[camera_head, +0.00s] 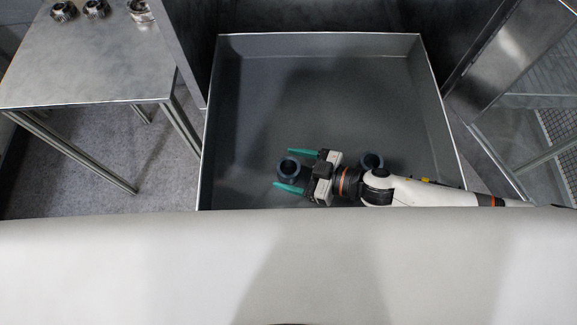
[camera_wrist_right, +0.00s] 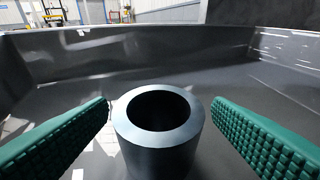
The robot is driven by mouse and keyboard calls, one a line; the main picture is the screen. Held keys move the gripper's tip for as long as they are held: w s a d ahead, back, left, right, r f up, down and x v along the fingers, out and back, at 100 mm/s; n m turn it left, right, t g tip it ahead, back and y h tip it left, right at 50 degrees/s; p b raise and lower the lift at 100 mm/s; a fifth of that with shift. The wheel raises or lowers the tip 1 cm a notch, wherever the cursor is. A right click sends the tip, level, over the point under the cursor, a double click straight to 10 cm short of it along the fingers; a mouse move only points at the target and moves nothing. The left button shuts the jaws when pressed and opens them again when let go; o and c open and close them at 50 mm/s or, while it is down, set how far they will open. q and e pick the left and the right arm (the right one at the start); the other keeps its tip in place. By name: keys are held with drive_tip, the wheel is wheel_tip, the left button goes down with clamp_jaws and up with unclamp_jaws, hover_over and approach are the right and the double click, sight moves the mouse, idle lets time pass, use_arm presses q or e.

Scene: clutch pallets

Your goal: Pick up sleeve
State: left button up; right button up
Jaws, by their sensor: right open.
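A dark, hollow cylindrical sleeve (camera_head: 288,168) stands upright in the grey bin (camera_head: 318,37). My right gripper (camera_head: 289,169) is open with its green fingers on either side of this sleeve. In the right wrist view the sleeve (camera_wrist_right: 158,135) stands centred between the two spread green fingers, with a visible gap on each side. My left gripper is not in view.
A metal frame structure (camera_head: 530,95) stands at the right. A pale surface fills the foreground.

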sight(281, 167)
drive_tip(key=shift+x, duration=1.6)
drive_tip(key=shift+s, duration=0.15)
drive_tip(key=c, duration=1.3)
drive_tip(key=shift+c, duration=0.3)
